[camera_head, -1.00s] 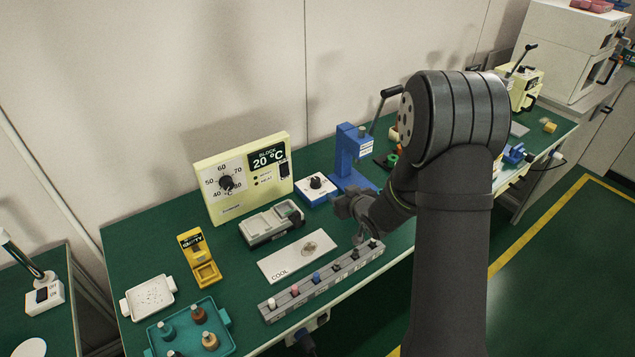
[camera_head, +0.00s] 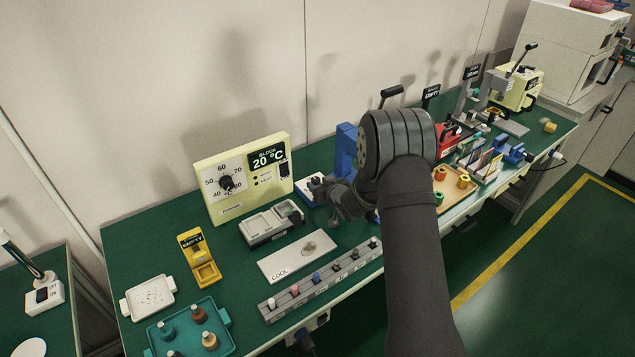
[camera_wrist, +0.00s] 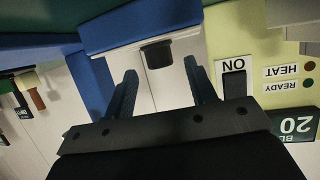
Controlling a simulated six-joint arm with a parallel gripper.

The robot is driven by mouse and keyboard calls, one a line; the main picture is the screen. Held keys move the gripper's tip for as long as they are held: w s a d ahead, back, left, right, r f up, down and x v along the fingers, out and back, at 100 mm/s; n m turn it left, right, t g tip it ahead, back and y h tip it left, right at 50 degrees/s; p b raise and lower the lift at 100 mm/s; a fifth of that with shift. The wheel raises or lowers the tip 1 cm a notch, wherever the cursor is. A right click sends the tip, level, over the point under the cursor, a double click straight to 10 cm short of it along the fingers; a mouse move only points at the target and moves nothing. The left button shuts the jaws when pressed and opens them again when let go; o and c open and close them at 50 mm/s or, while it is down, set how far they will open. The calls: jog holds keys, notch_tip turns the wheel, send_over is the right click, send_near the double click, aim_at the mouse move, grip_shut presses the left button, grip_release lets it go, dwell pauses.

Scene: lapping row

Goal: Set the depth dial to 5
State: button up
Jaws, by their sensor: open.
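A small blue box (camera_head: 303,188) with a pale top stands beside the blue press (camera_head: 346,150). In the head view my gripper hides its black knob; I cannot read a depth label or setting. In the wrist view a dark knob (camera_wrist: 157,54) sticks out from the blue box (camera_wrist: 140,28), between and just beyond my gripper's fingertips (camera_wrist: 160,67). The fingers are open, with clear gaps to the knob on both sides, and hold nothing. In the head view my gripper (camera_head: 334,198) is low over the box's right side.
A yellow block heater (camera_head: 243,196) with its own dial and a 20 °C display stands left of the box. A grey device (camera_head: 270,225), a white COOL plate (camera_head: 285,266) and a grey peg rack (camera_head: 318,282) lie in front. The press's lever (camera_head: 391,92) rises behind my arm.

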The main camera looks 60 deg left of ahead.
aim_at(318, 180)
jog(key=shift+x, duration=1.4)
jog(key=c, duration=1)
jog(key=shift+o, duration=0.2)
jog(key=shift+w+n+g, duration=0.1)
jog(key=shift+n+g, duration=0.4)
jog(key=shift+g, duration=0.1)
jog(key=shift+w+n+g, duration=0.15)
jog(key=shift+n+g, duration=0.95)
jog(key=shift+g, duration=0.2)
jog(key=shift+w+n+g+h, duration=0.2)
jog(key=shift+n+g+h, duration=0.4)
jog(key=shift+n+g, duration=1.55)
jog(key=shift+g, duration=0.25)
